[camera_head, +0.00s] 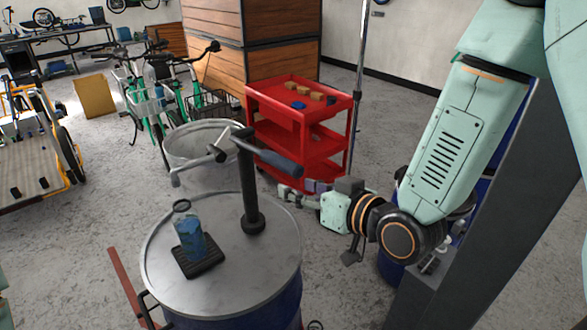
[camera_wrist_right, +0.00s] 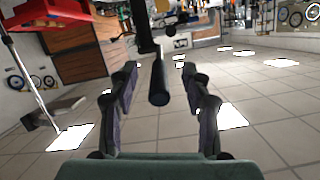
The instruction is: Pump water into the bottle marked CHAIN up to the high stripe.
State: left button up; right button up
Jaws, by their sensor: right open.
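A hand pump (camera_head: 250,185) stands upright on the grey lid of a drum (camera_head: 222,278). Its dark handle (camera_head: 275,155) sticks out to the right, and its grey spout (camera_head: 197,165) points left. A bottle with blue in it (camera_head: 190,240) stands upright on a black grated pad (camera_head: 200,262) on the lid. I cannot read its marking or make out a stripe. My right gripper (camera_head: 300,192) is open, just right of the pump and below the handle's end. In the right wrist view the handle (camera_wrist_right: 159,85) shows between the open fingers (camera_wrist_right: 160,75). My left gripper is out of view.
A red cart (camera_head: 300,115) with small blocks on top stands behind the drum. A grey round tub (camera_head: 200,130) and green bikes (camera_head: 150,110) are behind left. A dark grey column stands at the right. The floor left of the drum is mostly clear.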

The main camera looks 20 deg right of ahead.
aim_at(278, 163)
jog(key=w+t, duration=0.1)
jog(key=r+t, duration=0.1)
jog(key=t, duration=0.1)
jog(key=shift+w+a+r+m, duration=0.1)
jog(key=shift+w+r+m, duration=0.2)
jog(key=shift+w, duration=0.05)
jog(key=x, duration=0.6)
jog(key=shift+w+a+p, duration=0.1)
jog(key=shift+w+p, duration=0.2)
jog(key=shift+p, duration=0.05)
jog(key=shift+s, duration=0.2)
jog(key=shift+w+f, duration=0.1)
jog(key=shift+w, duration=0.2)
jog(key=c, duration=0.5)
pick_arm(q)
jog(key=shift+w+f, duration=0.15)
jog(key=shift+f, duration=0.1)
pick_arm(e)
grip_shut()
